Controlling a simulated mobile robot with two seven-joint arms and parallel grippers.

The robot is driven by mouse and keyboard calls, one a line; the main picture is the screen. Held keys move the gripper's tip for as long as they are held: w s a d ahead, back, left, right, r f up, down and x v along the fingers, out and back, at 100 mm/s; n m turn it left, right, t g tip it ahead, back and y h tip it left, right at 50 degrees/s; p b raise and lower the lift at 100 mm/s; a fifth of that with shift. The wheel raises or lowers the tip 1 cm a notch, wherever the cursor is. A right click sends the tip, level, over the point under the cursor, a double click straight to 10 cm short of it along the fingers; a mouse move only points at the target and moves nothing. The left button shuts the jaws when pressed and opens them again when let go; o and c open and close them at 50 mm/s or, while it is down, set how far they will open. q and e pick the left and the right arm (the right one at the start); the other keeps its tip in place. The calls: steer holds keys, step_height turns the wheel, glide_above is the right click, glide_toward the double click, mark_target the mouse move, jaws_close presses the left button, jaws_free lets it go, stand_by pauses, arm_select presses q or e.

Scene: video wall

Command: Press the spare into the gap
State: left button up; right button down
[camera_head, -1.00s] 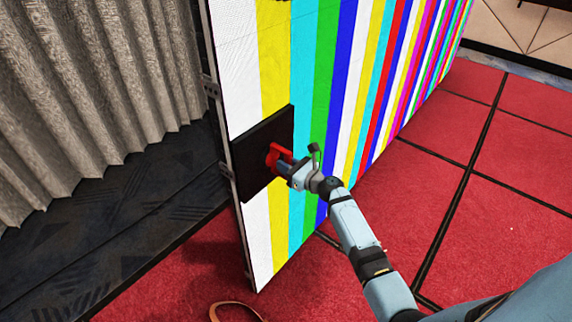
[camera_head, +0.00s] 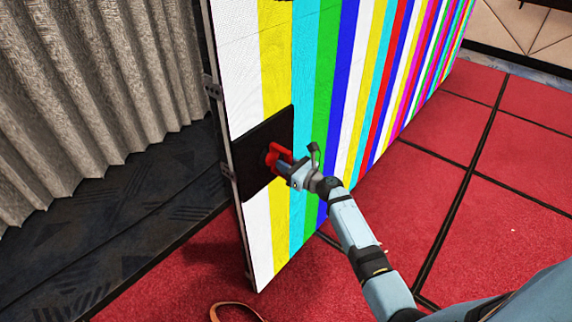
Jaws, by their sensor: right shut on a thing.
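The video wall (camera_head: 345,85) shows upright colour stripes. A dark square tile (camera_head: 250,163), which looks like the spare, sits at the wall's near left edge, with white and yellow stripes above and below it. Its face is unlit. I cannot tell whether it is flush with its neighbours. A red handle (camera_head: 273,153) stands out from the tile's face. My right gripper (camera_head: 283,164) is shut on this handle, and its arm reaches in from the lower right. The gripper hides part of the handle and the tile's right side. My left gripper is not in view.
A grey pleated curtain (camera_head: 90,90) hangs at the left above a dark patterned floor (camera_head: 100,235). Red carpet (camera_head: 460,200) with dark seams lies open on the right. A brown loop-shaped thing (camera_head: 232,307) lies at the bottom edge, partly cut off.

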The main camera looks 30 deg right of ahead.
steer(key=shift+w+a+r, duration=0.2)
steer(key=shift+w+a, duration=0.05)
steer(key=shift+w, duration=0.4)
stand_by(2.3)
steer(key=shift+f+b, duration=0.1)
steer(key=shift+b, duration=0.25)
steer(key=shift+s, duration=0.1)
steer(key=shift+s+d, duration=0.1)
steer(key=shift+s, duration=0.2)
steer(key=shift+s+d+p, duration=0.25)
steer(key=shift+s+p, duration=0.1)
steer(key=shift+s, duration=0.2)
